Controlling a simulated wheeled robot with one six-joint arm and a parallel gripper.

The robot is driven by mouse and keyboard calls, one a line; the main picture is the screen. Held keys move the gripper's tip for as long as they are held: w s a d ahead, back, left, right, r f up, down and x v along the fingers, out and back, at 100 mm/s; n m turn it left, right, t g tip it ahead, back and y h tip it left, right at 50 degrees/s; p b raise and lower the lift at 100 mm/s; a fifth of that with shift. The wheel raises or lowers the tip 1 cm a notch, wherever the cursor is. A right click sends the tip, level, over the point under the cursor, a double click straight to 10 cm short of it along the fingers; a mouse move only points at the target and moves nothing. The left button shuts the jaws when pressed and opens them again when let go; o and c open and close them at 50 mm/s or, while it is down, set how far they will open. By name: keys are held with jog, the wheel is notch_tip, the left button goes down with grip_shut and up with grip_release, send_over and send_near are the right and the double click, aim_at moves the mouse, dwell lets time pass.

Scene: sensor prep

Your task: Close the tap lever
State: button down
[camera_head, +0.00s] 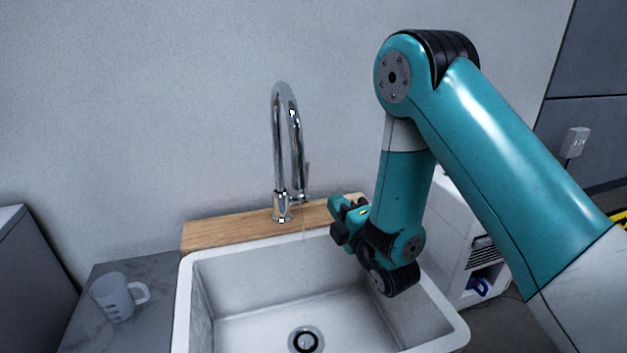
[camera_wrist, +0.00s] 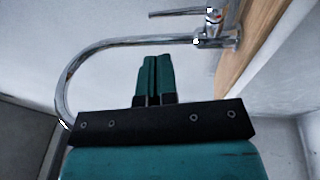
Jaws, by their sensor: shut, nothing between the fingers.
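The chrome tap (camera_head: 280,150) stands on the wooden strip behind the sink, with a tall curved spout. Its thin lever (camera_head: 307,172) sticks up on the right side of the tap body. A faint thin line below the spout may be running water. My gripper (camera_head: 335,203) is to the right of the tap, apart from the lever, above the sink's back edge. In the wrist view the two teal fingers of my gripper (camera_wrist: 154,60) are together and hold nothing. The lever (camera_wrist: 178,12) shows there at the top, beyond the fingertips, and the tap (camera_wrist: 125,41) curves around to the left.
The white sink (camera_head: 183,300) lies below, with a drain (camera_head: 305,340). The wooden strip (camera_head: 215,232) runs behind the sink, close to the wall. A white cabinet (camera_head: 450,235) stands at right.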

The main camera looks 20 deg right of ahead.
aim_at(308, 170)
jog(key=b+x, duration=0.1)
jog(key=x, duration=0.8)
jog(key=shift+w+a+r, duration=0.1)
jog(key=shift+w, duration=0.25)
jog(key=shift+w+a, duration=0.1)
jog(key=shift+w, duration=0.45)
